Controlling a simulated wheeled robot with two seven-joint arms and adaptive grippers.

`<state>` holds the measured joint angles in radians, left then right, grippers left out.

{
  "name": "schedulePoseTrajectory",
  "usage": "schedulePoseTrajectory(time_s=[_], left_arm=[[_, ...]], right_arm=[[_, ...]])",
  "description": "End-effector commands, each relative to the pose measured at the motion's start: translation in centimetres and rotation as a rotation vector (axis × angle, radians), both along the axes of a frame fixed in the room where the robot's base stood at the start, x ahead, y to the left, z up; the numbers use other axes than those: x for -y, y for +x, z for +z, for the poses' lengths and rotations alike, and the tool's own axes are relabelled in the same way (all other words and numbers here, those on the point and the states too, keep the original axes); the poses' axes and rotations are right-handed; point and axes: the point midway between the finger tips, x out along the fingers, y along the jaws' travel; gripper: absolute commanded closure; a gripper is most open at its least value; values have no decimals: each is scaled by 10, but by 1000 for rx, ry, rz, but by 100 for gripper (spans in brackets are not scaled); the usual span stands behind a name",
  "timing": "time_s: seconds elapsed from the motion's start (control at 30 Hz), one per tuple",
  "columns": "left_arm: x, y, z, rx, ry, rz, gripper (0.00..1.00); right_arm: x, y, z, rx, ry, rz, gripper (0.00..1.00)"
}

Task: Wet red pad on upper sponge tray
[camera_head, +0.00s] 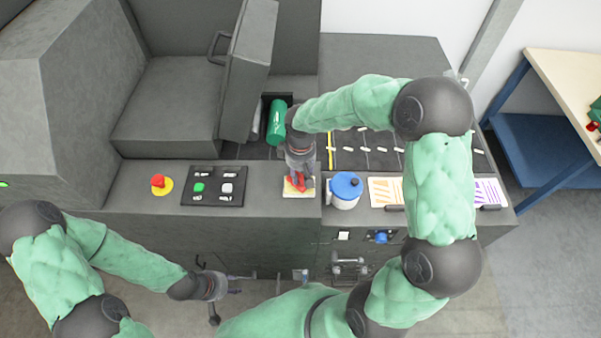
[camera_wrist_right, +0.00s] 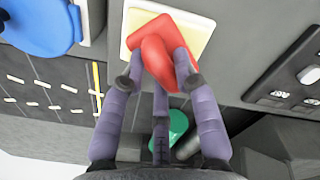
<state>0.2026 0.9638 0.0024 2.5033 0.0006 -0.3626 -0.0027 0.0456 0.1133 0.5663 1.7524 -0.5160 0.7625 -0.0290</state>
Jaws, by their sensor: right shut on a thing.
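The red pad (camera_wrist_right: 155,40) is held by its raised grip between the fingers of my right gripper (camera_wrist_right: 160,70). In the head view the red pad (camera_head: 298,184) is partly hidden under the right gripper (camera_head: 299,178). It lies over the pale yellow sponge tray (camera_wrist_right: 203,37) on the machine's front ledge, and the tray (camera_head: 290,193) shows around it. The pad looks on or just above the sponge; contact cannot be told. My left gripper (camera_head: 232,290) is low in front of the machine, away from the pad; its finger opening is unclear.
A white container with a blue lid (camera_head: 346,187) stands just right of the tray. A button panel (camera_head: 214,187) and red emergency stop (camera_head: 160,185) are left. A green cylinder (camera_head: 277,122) sits behind, beside a raised grey cover (camera_head: 248,70). Striped cards (camera_head: 385,191) lie right.

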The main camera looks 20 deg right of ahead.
Motion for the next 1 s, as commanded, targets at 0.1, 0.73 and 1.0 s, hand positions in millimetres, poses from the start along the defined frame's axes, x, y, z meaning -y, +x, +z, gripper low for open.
schedulePoseTrajectory(time_s=[0.1, 0.73, 1.0], left_arm=[[0, 0, 0, 0, 0, 0, 60], [0, 0, -4, 0, 0, 0, 60], [0, 0, -6, 0, 0, 0, 60]], right_arm=[[0, 0, 0, 0, 0, 0, 96], [0, 0, -5, 0, 0, 0, 96], [0, 0, -8, 0, 0, 0, 96]])
